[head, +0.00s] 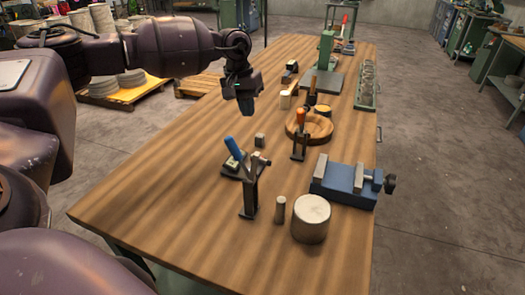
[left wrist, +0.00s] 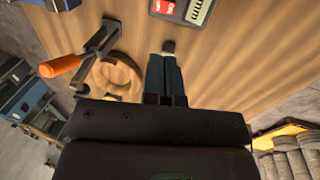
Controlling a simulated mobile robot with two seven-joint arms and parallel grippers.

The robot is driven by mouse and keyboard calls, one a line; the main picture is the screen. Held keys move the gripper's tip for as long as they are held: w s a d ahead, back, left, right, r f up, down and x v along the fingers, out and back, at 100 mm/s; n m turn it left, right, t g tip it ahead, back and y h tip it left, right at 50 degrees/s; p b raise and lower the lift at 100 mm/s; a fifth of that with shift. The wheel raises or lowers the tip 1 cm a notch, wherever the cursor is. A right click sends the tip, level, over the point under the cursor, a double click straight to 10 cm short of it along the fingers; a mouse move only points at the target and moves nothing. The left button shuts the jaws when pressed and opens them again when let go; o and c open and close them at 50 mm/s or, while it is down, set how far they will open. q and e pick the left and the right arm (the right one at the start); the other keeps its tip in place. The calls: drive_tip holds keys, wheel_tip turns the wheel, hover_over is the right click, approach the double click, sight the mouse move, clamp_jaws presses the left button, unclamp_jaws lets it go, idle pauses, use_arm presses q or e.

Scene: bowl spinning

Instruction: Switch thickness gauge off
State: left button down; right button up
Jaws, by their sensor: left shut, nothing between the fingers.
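In the left wrist view a dark device, seemingly the thickness gauge (left wrist: 183,19), is cut off by the top edge. It has a red part and a white panel with dark marks. In the head view it seems to be the small dark device (head: 232,166) with a pale panel, beside a blue-handled clamp (head: 250,185). My left gripper (head: 247,110) is shut and empty above the table, farther back than the device. Its fingers also show in the left wrist view (left wrist: 167,58), pointing towards a small grey block (left wrist: 168,46). My right gripper is out of view.
The small block (head: 260,140) stands near the device. An orange-handled clamp (head: 300,135) stands by a wooden ring-shaped bowl (head: 322,126). A blue vise (head: 345,185) and a pale cylinder (head: 311,218) are at the right. The table's left side (head: 150,190) is clear.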

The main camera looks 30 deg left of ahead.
use_arm(q)
drive_tip(key=shift+s+r, duration=0.1)
drive_tip(key=d+f, duration=0.1)
drive_tip(key=f, duration=0.8)
drive_tip(key=d+f, duration=0.1)
drive_tip(key=f, duration=0.4)
drive_tip(key=shift+w+d, duration=0.3)
drive_tip(key=shift+w, duration=0.05)
